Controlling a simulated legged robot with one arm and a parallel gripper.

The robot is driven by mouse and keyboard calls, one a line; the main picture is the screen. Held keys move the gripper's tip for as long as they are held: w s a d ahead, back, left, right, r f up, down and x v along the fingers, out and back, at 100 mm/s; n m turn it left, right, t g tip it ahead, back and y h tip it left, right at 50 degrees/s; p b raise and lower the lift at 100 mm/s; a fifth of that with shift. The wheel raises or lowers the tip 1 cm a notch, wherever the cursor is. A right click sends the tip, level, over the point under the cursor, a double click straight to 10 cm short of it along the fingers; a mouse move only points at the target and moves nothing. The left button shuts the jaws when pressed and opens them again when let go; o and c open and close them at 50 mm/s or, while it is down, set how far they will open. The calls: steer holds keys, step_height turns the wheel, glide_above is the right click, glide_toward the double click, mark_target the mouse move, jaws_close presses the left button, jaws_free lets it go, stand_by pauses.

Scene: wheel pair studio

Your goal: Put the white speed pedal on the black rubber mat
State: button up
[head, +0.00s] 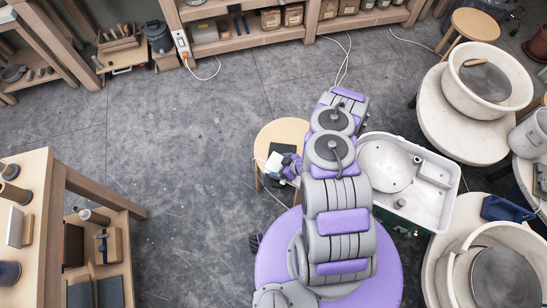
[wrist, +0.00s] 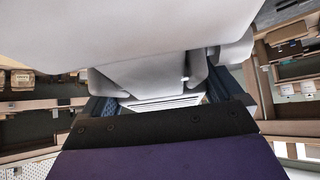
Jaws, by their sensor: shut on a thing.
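The white speed pedal (head: 274,160) shows as a small pale shape over the round wooden stool (head: 268,135). My gripper (head: 286,165) is at its right side and is shut on it. In the wrist view the pedal (wrist: 130,35) is a large pale body filling the top, with a ridged part lower down. It lies between the two dark fingers of my gripper (wrist: 165,98). I cannot tell from these views whether the pedal touches the stool.
A white pottery wheel tray (head: 440,205) stands right of my arm. More wheels with round basins (head: 518,92) fill the right side. Wooden shelves (head: 250,38) line the back and a wooden rack (head: 135,209) stands at left. The grey floor (head: 170,140) between is clear.

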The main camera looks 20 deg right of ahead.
steer(key=w, duration=0.2)
steer(key=w+b, duration=0.1)
steer(key=w, duration=0.2)
steer(key=w+a+b, duration=0.1)
steer(key=w, duration=0.1)
steer(key=shift+w+f, duration=0.25)
steer(key=shift+f, duration=0.15)
step_height(320, 180, down, 4)
steer(key=shift+w+d+r+b, duration=0.1)
steer(key=shift+w+r+b, duration=0.1)
steer(key=shift+b, duration=0.8)
steer(key=shift+r, duration=0.1)
steer(key=o, duration=1.1)
steer(key=shift+o, duration=0.2)
steer(key=shift+s, duration=0.1)
